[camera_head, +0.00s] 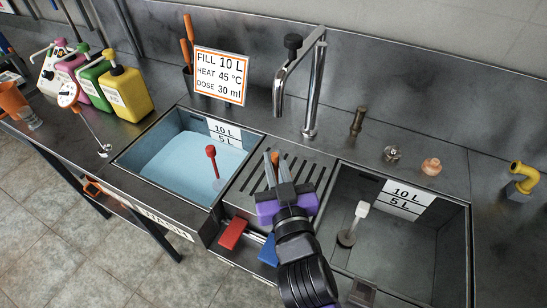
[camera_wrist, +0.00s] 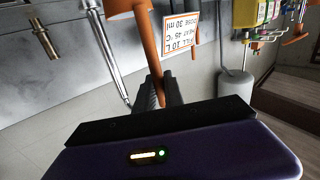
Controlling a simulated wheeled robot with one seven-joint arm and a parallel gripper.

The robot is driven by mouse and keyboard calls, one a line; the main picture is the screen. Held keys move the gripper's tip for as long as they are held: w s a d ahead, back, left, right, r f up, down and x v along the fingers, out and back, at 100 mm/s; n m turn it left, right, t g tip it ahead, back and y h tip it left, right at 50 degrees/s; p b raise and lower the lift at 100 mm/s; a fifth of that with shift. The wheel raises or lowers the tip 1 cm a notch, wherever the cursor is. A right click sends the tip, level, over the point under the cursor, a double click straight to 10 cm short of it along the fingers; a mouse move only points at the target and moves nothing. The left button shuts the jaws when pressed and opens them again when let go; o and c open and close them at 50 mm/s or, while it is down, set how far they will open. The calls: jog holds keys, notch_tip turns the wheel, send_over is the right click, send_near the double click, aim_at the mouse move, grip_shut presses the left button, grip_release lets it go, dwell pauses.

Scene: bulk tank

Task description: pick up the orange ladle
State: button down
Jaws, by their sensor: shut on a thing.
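The orange ladle shows in the wrist view as a slim orange handle (camera_wrist: 153,55) with a wider orange part (camera_wrist: 126,9) cut off by the top edge. My gripper (camera_wrist: 160,92) is shut on the handle, one dark finger on each side. In the head view my gripper (camera_head: 279,173) is over the slotted drainboard between the two basins. Only a small orange piece of the ladle (camera_head: 275,158) shows at its fingertips there. The rest is hidden or too small to make out.
The left basin (camera_head: 170,160) holds bluish water and a red-topped tool (camera_head: 211,152). The right basin (camera_head: 420,245) looks empty of water and holds a white-topped tool (camera_head: 361,210). A tall tap (camera_head: 311,95) and a sign (camera_head: 220,76) stand behind. Coloured jugs (camera_head: 124,93) stand at left.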

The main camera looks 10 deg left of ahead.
jog(key=b+v, duration=0.3)
jog(key=v, duration=1.2)
jog(key=shift+s+d, duration=0.2)
jog(key=shift+s, duration=0.35)
dwell(0.5)
